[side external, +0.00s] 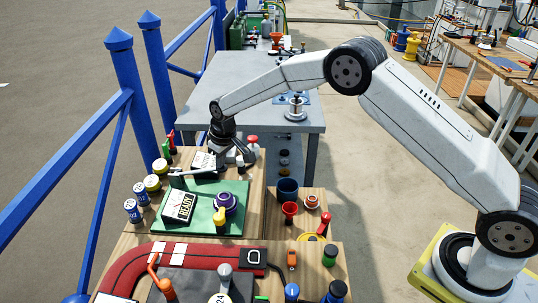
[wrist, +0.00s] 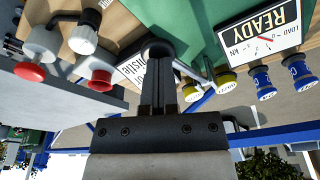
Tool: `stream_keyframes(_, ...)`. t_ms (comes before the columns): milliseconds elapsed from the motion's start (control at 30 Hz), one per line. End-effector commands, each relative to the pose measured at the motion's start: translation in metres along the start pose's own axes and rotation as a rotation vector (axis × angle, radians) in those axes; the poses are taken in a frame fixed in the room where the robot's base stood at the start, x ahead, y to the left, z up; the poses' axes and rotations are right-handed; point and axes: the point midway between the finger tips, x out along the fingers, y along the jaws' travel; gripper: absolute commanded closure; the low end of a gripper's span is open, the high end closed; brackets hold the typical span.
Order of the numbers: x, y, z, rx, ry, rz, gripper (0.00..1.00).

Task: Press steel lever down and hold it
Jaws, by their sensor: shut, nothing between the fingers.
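A grey bar-like lever (side external: 192,172) stands at the far edge of the green panel (side external: 237,190) in the side view, beside a white printed card (side external: 203,161). I take it to be the steel lever. My gripper (side external: 243,158) is just to the right of the card and points down toward the wooden console. In the wrist view my gripper (wrist: 158,50) is shut and empty, its dark fingers together over the card (wrist: 131,74). The lever is partly hidden by the fingers there, and I cannot tell whether they touch it.
The READY load gauge (side external: 180,207) and a purple knob (side external: 226,203) sit on the green panel. Yellow and blue capped knobs (side external: 132,210) line its left. A red-topped knob (side external: 252,139) stands right behind my gripper. Blue railings (side external: 130,85) run along the left.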

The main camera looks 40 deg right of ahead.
Motion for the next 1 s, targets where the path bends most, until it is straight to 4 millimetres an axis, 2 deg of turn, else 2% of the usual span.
stream_keyframes(1000,0.022,-0.001,0.004,0.0,0.002,-0.001,1.0)
